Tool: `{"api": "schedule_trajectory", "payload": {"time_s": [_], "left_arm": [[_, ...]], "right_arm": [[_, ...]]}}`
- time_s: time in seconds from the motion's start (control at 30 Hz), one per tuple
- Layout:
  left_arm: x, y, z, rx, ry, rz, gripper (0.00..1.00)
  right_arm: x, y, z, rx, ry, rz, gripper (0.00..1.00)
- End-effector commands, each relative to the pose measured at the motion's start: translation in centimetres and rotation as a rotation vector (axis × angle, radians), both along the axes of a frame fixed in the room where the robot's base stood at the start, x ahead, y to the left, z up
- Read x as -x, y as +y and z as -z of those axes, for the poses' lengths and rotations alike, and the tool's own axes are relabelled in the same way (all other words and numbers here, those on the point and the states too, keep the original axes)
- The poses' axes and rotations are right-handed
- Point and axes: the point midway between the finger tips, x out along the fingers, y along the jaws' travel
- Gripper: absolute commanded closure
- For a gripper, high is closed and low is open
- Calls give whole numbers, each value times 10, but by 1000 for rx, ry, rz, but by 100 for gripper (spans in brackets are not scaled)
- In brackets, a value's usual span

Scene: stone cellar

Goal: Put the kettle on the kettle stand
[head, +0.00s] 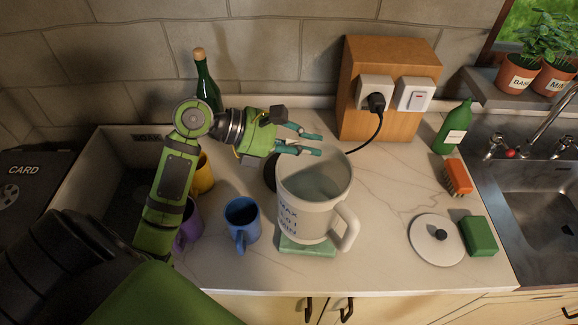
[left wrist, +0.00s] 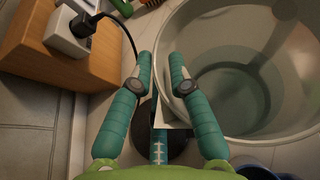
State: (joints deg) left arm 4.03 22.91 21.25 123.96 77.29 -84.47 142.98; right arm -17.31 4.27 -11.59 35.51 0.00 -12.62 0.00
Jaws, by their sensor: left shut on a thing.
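The kettle (head: 308,215) is a big pale open jug with MAX and MIN marks. Its handle points to the lower right. My left gripper (head: 318,144) reaches over its far left rim; in the left wrist view its fingers (left wrist: 164,78) are closed about a pale piece at the kettle's (left wrist: 240,125) edge, apparently the spout. The kettle stand appears to be the dark disc (head: 270,172) behind and left of the kettle, mostly hidden; it also shows beneath the fingers in the left wrist view (left wrist: 178,148). My right gripper is out of view.
A pale green slab (head: 307,251) shows below the kettle; contact is unclear. Blue (head: 242,220), purple and yellow mugs stand left, a bottle (head: 207,85) behind. A plugged cord (head: 368,142) runs from the wooden block (head: 388,58). A lid (head: 425,250) and green sponge (head: 478,236) lie right.

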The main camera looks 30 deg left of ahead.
Motion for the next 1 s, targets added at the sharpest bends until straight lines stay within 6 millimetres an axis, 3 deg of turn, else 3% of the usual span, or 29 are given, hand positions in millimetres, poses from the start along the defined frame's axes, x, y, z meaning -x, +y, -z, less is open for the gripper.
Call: {"api": "schedule_trajectory", "payload": {"time_s": [0.2,0.5,0.7,1.0], "left_arm": [[-52,42,-13,7,1,-70,100],[-103,102,-45,30,18,-174,100],[-117,127,-63,51,25,-219,100],[-121,136,-65,62,32,-234,100]], "right_arm": [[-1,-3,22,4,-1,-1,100],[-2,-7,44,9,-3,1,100],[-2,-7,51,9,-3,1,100],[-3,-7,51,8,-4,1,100]]}}
